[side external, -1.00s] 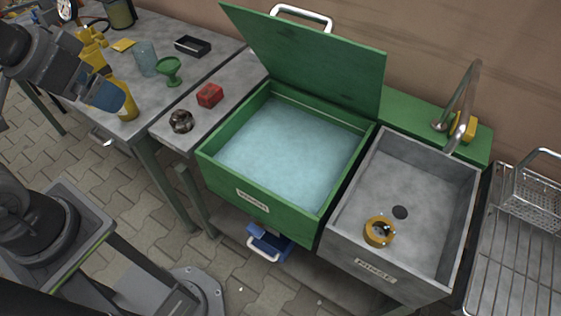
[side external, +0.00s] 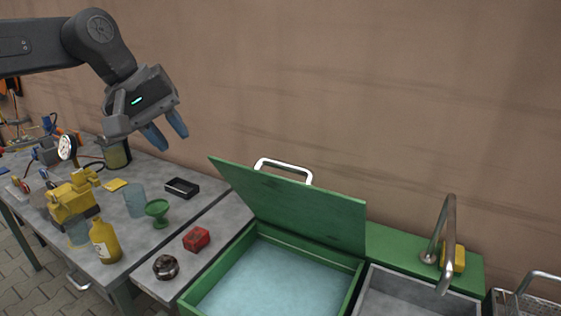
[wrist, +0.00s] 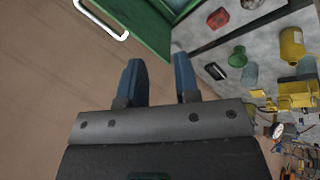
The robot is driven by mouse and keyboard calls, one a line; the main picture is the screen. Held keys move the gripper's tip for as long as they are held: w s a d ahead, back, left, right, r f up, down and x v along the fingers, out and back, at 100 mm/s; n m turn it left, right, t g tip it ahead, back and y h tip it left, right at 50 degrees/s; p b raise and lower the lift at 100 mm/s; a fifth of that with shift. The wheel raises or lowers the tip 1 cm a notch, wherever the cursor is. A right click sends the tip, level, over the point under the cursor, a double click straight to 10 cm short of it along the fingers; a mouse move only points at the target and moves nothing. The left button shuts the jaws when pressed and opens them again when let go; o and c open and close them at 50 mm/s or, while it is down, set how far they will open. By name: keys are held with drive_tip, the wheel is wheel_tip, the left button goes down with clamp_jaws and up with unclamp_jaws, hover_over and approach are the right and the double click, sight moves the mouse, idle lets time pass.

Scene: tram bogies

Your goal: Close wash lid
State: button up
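The green wash lid (side external: 295,208) stands open, tilted up and leaning back toward the wall, with a pale metal handle (side external: 284,165) on its upper edge. Below it is the green wash basin (side external: 353,290) holding light blue liquid. My gripper (side external: 168,140) is in the air to the left of the lid and above its top edge. Its two blue fingers are apart with nothing between them. In the wrist view the lid (wrist: 140,22) and its handle (wrist: 100,20) show at the top, beyond the fingertips (wrist: 160,70) and apart from them.
A grey sink (side external: 420,296) with a tap (side external: 446,245) is right of the basin. On the bench at left are a green goblet (side external: 157,212), a yellow bottle (side external: 104,241), a red block (side external: 196,239) and a black tray (side external: 182,188). The wall (side external: 400,100) is close behind.

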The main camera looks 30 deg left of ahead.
sight(283, 163)
drive_tip(key=w+d+r+n+g+h, duration=0.1)
drive_tip(key=w+d+n, duration=0.25)
drive_tip(key=w, duration=0.35)
drive_tip(key=w+d+n+h, duration=0.1)
drive_tip(key=w+d+n, duration=0.1)
drive_tip(key=w+n, duration=0.35)
drive_tip(key=shift+m, duration=0.8)
drive_tip(key=x, duration=0.4)
drive_tip(key=w+x, duration=0.1)
drive_tip(key=x, duration=0.9)
drive_tip(key=shift+w+a+r, duration=0.1)
drive_tip(key=shift+w+r, duration=0.05)
drive_tip(key=shift+r, duration=0.1)
clamp_jaws()
